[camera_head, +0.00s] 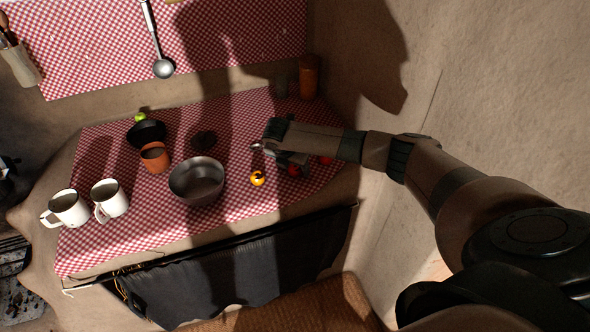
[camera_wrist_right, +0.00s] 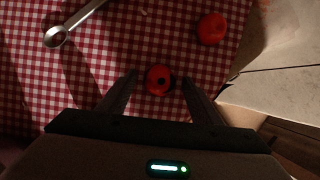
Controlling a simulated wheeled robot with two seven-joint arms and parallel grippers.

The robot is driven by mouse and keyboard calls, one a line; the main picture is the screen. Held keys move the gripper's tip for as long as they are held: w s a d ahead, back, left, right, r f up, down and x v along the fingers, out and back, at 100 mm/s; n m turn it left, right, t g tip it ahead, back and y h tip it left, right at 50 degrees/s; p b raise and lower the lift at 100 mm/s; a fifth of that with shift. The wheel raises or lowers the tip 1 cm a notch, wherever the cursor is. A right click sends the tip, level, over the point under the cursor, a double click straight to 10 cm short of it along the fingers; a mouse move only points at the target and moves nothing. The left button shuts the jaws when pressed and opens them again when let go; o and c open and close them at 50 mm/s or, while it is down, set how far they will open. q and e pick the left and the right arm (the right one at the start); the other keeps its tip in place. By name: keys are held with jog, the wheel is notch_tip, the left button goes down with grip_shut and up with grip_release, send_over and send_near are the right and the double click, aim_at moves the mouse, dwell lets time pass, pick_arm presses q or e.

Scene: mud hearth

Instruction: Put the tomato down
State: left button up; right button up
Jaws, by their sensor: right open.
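A red tomato (camera_wrist_right: 158,80) shows in the right wrist view between the two fingertips of my right gripper (camera_wrist_right: 159,76). The fingers are apart, one on each side of it, with a narrow gap showing. The tomato appears to rest on the red-and-white checked cloth (camera_wrist_right: 105,45). In the head view, my right gripper (camera_head: 284,160) is low over the right part of the counter, and the tomato (camera_head: 293,170) is partly hidden beside it. A second red tomato (camera_wrist_right: 212,28) lies farther off on the cloth. My left gripper is not in view.
A metal pot (camera_head: 197,182), an orange-yellow item (camera_head: 258,179), a clay cup (camera_head: 155,157), two white mugs (camera_head: 109,199) and a dark bowl (camera_head: 147,133) stand on the cloth. A metal spoon (camera_wrist_right: 57,36) lies near my gripper. The wall (camera_head: 400,225) closes the right side.

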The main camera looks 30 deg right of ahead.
aim_at(294, 167)
jog(key=shift+c, duration=0.4)
jog(key=c, duration=1.1)
notch_tip(294, 167, up, 9)
jog(key=b, duration=0.2)
jog(key=shift+f+b, duration=0.2)
jog(key=shift+b, duration=0.1)
jog(key=shift+r, duration=0.7)
